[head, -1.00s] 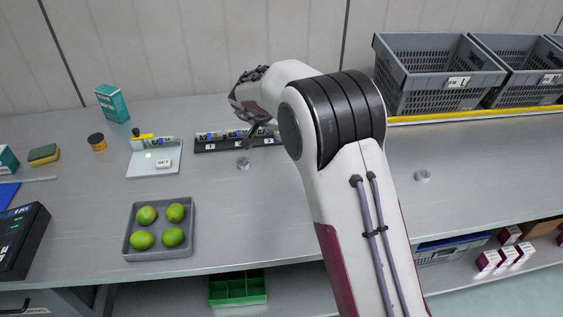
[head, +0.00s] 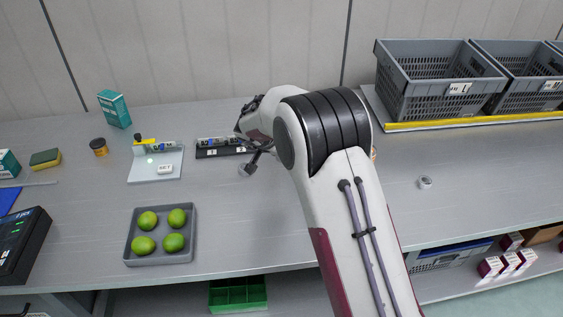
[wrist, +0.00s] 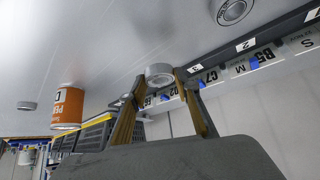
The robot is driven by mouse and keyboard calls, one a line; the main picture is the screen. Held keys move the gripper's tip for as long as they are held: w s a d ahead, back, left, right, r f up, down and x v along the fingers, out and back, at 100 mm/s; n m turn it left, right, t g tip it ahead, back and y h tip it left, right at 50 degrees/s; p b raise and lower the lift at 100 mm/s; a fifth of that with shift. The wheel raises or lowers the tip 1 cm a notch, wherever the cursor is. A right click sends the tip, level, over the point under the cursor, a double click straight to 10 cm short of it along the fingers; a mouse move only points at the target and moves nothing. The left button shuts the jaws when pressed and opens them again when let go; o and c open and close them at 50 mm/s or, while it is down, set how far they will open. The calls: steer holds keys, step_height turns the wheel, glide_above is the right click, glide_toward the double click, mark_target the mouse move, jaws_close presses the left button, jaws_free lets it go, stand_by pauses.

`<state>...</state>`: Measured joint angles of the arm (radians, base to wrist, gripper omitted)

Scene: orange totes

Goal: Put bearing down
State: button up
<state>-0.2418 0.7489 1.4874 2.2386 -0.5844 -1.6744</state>
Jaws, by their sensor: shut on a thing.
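In the wrist view a small silver ring-shaped bearing (wrist: 159,73) sits between the two fingertips of my gripper (wrist: 157,82), which is shut on it. Its height over the bench is hard to judge. A second bearing (wrist: 232,10) lies on the bench in front of the rack. Another small ring (head: 424,182) lies on the bench right of my arm.
Left are a pale fixture (head: 150,172) and a grey tray (head: 130,255) of limes. An orange can (wrist: 68,107) stands nearby. Grey crates (head: 420,105) stand at the back right. The front-middle bench is clear.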

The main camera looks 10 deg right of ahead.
steer(key=shift+f, duration=1.85)
steer(key=shift+f, duration=0.1)
steer(key=o, duration=1.2)
steer(key=shift+o, duration=0.2)
steer(key=shift+r, duration=0.25)
steer(key=v, duration=1.1)
steer(key=shift+s+a+r, duration=0.2)
steer(key=shift+s, duration=0.1)
